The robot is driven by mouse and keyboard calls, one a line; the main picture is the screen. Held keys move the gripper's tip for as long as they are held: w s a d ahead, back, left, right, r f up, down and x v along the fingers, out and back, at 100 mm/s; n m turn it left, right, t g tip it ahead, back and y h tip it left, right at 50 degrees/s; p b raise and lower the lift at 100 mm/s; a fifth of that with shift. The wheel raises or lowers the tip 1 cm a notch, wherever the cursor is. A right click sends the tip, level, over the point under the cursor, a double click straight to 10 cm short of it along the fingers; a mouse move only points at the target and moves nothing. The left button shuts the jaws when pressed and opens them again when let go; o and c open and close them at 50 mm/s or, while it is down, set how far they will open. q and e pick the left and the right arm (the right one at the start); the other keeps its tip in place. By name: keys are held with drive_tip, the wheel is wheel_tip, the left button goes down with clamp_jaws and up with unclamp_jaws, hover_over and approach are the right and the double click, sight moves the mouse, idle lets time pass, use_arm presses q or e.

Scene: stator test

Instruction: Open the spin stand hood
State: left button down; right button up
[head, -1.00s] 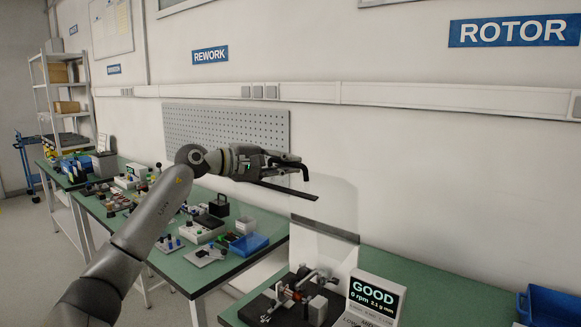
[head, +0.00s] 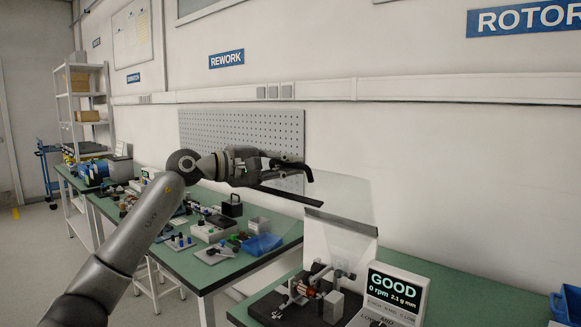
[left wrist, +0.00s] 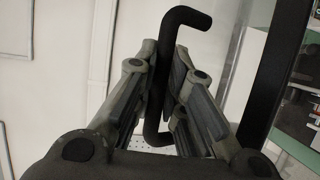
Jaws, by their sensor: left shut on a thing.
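The spin stand (head: 262,305) is on the green bench at the bottom of the head view, with a small rotor assembly (head: 303,289) uncovered on its dark base. Its clear hood (head: 340,203) stands raised and tilted above the stand, with a dark bar (head: 290,198) along its free edge. My left gripper (head: 286,164) is up at that edge, shut on the hood's black handle (head: 304,172). In the left wrist view, the bent handle (left wrist: 186,17) passes between the fingers (left wrist: 165,85), and the dark bar (left wrist: 276,70) runs beside them. My right gripper is out of view.
A display (head: 394,295) reading GOOD, 0 rpm stands right of the stand. A blue bin (head: 567,304) is at the right edge. A second green bench (head: 200,274) with trays and parts lies left, under a pegboard (head: 240,140). Bare wall is behind the hood.

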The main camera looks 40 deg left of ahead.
use_arm(q)
drive_tip(key=c, duration=1.8)
unclamp_jaws()
drive_tip(key=shift+o, duration=0.2)
drive_tip(key=shift+s, duration=0.15)
drive_tip(key=v, duration=0.6)
drive_tip(key=shift+a+f, duration=0.1)
drive_tip(key=shift+a, duration=0.05)
drive_tip(key=shift+v, duration=2.95)
